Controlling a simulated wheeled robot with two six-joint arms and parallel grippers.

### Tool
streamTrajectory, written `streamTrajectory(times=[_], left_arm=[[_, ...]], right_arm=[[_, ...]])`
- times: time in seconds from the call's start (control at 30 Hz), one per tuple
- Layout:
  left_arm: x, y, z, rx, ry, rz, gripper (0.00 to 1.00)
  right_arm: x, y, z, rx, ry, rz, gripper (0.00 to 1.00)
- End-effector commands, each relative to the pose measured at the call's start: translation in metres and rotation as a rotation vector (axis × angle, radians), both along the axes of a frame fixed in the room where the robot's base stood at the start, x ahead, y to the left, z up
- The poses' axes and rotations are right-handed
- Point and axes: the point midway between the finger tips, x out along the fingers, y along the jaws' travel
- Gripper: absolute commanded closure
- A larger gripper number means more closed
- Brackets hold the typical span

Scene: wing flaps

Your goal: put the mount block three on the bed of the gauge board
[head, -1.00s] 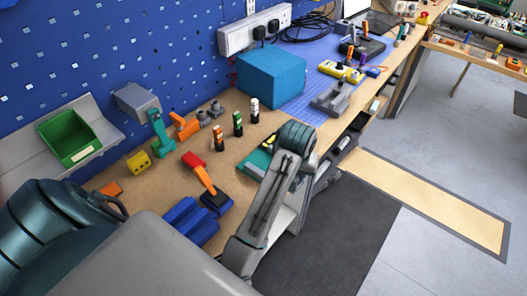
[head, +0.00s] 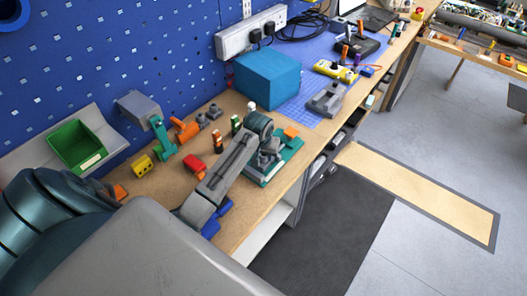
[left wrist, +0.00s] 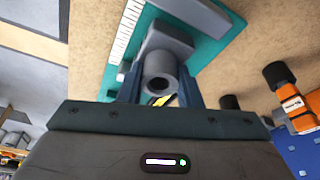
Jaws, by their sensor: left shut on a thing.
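The gauge board (head: 293,151) is a teal plate near the front edge of the bench, partly hidden by my left arm. In the left wrist view the board (left wrist: 213,45) carries a white ruled scale (left wrist: 127,30) and a grey bar. My left gripper (head: 267,157) is over the board. In the left wrist view its two fingers (left wrist: 160,82) are shut on a grey block with a round bore, taken as mount block three (left wrist: 165,45). I cannot tell whether the block touches the bed. My right gripper is not in view.
A blue box (head: 268,80) stands behind the board. Black-capped bottles (head: 217,141) stand left of it, near an orange clamp (head: 184,129). A green bin (head: 77,147) and yellow block (head: 142,166) are further left. A grey fixture (head: 327,100) lies on the blue mat.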

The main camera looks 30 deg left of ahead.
Motion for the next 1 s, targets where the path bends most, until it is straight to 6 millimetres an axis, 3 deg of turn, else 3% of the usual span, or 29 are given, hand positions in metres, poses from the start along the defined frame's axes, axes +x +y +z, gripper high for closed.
streamTrajectory(times=[0.4, 0.43, 0.53, 0.83, 1.0], left_arm=[[0.000, 0.000, -0.008, 0.001, -0.002, 0.000, 1.00], [0.000, -0.001, -0.009, 0.000, -0.001, 0.000, 0.66], [0.000, -0.001, -0.009, 0.000, -0.001, 0.000, 0.47], [0.000, 0.000, -0.007, 0.000, -0.001, 0.000, 0.47], [-0.002, -0.001, 0.005, 0.001, -0.004, 0.000, 0.47]], right_arm=[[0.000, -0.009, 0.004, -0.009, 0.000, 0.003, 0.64], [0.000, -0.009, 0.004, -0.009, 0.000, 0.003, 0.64], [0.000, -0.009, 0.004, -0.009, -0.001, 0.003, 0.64], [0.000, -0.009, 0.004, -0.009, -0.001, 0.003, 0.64], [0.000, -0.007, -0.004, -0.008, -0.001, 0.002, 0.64]])
